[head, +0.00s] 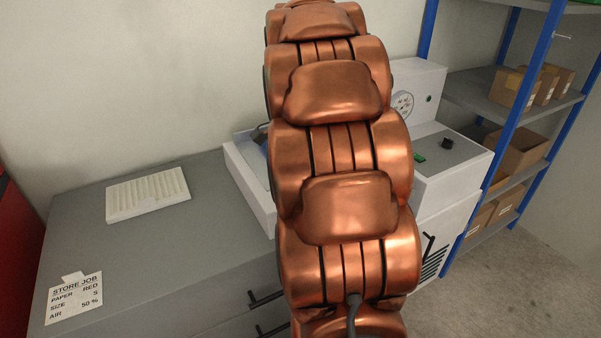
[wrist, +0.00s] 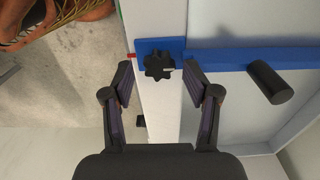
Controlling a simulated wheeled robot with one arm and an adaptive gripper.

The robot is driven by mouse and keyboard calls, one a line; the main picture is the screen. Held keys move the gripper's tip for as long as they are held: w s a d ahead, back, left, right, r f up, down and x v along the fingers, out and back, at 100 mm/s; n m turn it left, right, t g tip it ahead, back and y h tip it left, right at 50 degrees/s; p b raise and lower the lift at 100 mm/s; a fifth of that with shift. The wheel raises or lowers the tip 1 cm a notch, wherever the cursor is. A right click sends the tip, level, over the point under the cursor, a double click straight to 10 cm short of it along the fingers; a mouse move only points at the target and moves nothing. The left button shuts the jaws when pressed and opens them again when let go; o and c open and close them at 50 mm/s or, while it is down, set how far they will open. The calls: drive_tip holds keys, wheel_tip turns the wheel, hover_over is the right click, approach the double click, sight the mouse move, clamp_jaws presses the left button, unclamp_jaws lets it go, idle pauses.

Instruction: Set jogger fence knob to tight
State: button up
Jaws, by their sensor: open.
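The jogger fence knob (wrist: 157,64) is a black star-shaped knob with a small pale mark on its right side. It sits on a blue plate (wrist: 180,43) on top of a white wall in the wrist view. A red mark (wrist: 131,56) shows at the plate's left edge. My gripper (wrist: 160,82) is open, one finger left and one right of the knob's line, with the knob just beyond the tips and apparently untouched. In the head view my copper arm hides the knob and gripper.
A blue fence bar (wrist: 230,60) with a black cylindrical handle (wrist: 268,82) extends right. The white machine (head: 455,165) stands behind my arm, beside blue shelving (head: 520,115) with boxes. The grey counter (head: 190,240) holds a ribbed white tray (head: 148,194) and a job card (head: 74,298).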

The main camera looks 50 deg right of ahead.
drive_tip(key=shift+r, duration=3.6)
drive_tip(key=s+a+f+n+g, duration=0.1)
drive_tip(key=s+a+f+n, duration=0.35)
drive_tip(key=a, duration=0.35)
drive_tip(key=s+a+f+n, duration=0.3)
drive_tip(key=a+n, duration=0.3)
drive_tip(key=a, duration=0.2)
drive_tip(key=s+a+f+n+g, duration=0.1)
drive_tip(key=s+a+f+n, duration=0.3)
drive_tip(key=a, duration=0.4)
drive_tip(key=s+a+f+n, duration=0.4)
drive_tip(key=s+n, duration=0.3)
drive_tip(key=n, duration=0.1)
wheel_tip(320, 180, up, 13)
drive_tip(key=p, duration=1.3)
drive_tip(key=shift+w+r, duration=0.2)
drive_tip(key=shift+w, duration=0.15)
drive_tip(key=shift+a+m, duration=0.1)
drive_tip(key=shift+m, duration=0.15)
